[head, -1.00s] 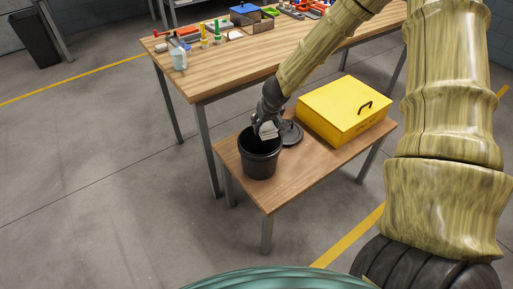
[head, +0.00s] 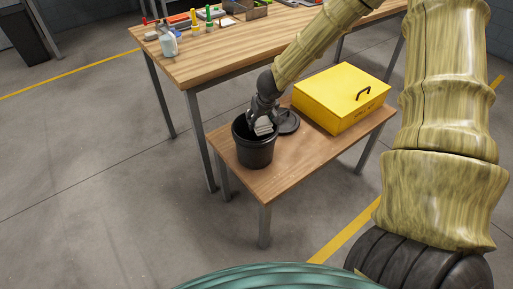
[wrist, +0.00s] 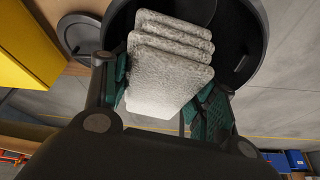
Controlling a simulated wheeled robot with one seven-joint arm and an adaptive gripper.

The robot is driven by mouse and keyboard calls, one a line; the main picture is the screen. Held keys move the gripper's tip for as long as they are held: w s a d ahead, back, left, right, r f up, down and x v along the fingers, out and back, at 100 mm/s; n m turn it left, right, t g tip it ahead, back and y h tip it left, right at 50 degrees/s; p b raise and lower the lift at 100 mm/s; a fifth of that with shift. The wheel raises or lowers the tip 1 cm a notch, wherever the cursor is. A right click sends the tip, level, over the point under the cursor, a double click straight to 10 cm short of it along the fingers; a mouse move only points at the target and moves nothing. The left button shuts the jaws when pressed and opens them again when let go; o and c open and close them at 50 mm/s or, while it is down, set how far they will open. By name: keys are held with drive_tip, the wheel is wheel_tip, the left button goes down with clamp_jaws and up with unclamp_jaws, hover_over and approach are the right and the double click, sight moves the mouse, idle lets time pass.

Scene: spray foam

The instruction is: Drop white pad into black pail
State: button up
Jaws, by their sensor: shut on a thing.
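The white pad (wrist: 165,75) is a whitish, speckled stack of several layers. My gripper (wrist: 165,85) is shut on it, with a green-lined finger on each side. In the head view my gripper (head: 263,118) is at the rim of the black pail, with the white pad (head: 264,127) over the pail's opening near its right side. The black pail (head: 254,152) stands upright and open on the low wooden table. In the wrist view the black pail (wrist: 252,40) lies behind the pad, its dark inside partly hidden by the pad. I cannot tell how deep the pad reaches.
A black round lid (head: 288,121) lies just right of the pail on the low table (head: 290,175). A yellow box (head: 341,97) with a handle stands further right. A larger workbench (head: 225,62) behind holds bottles and tools.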

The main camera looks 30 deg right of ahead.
drive_tip(key=shift+f, duration=0.3)
drive_tip(key=o, duration=1.1)
drive_tip(key=shift+r, duration=0.1)
drive_tip(key=shift+v, duration=5.95)
